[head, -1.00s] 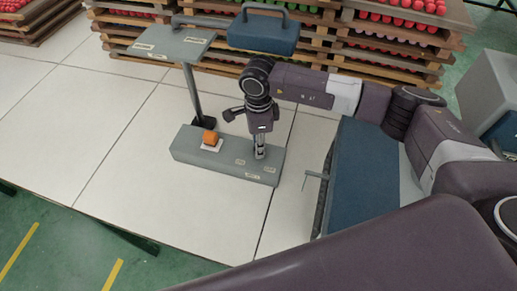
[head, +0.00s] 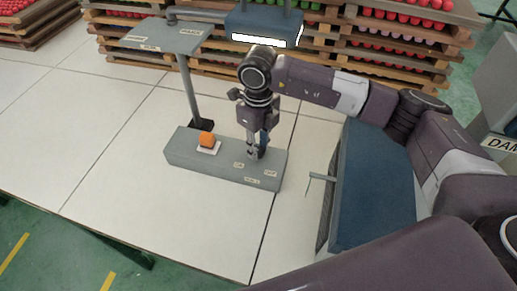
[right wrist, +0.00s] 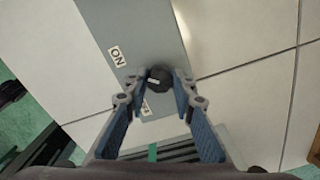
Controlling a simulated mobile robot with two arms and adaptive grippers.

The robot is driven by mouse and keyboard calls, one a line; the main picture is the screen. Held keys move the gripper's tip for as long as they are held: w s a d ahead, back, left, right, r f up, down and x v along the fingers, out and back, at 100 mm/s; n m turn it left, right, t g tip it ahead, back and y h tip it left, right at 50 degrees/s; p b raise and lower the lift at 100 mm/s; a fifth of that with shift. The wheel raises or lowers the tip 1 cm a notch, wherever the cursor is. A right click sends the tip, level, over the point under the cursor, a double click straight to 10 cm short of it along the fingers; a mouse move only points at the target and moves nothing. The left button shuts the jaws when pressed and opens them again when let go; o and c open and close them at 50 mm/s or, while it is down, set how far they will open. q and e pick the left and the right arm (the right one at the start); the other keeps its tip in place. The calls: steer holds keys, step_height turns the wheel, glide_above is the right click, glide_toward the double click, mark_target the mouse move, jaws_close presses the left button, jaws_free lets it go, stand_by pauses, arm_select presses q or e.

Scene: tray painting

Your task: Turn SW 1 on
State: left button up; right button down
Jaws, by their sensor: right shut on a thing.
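The switch is a round black knob (right wrist: 159,77) on a long grey box (head: 190,163). A white mark on the knob points left in the right wrist view. An ON label (right wrist: 117,55) lies to its upper left and a partly hidden label (right wrist: 146,106) below it. My right gripper (head: 256,153) points down at the box's right end, its fingers shut on the knob from both sides. The SW label (head: 252,181) is on the box front, its number too small to read. My left gripper is not in view.
A blue hanging lamp (head: 262,22) shows a bright white strip. Crates stand behind; white floor tiles are clear on the left.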

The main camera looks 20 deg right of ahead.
mark_target(259, 149)
steer(key=shift+m, duration=0.6)
steer(key=c, duration=1.6)
jaws_free()
steer(key=shift+r, duration=3.8)
steer(key=shift+s+f, duration=0.1)
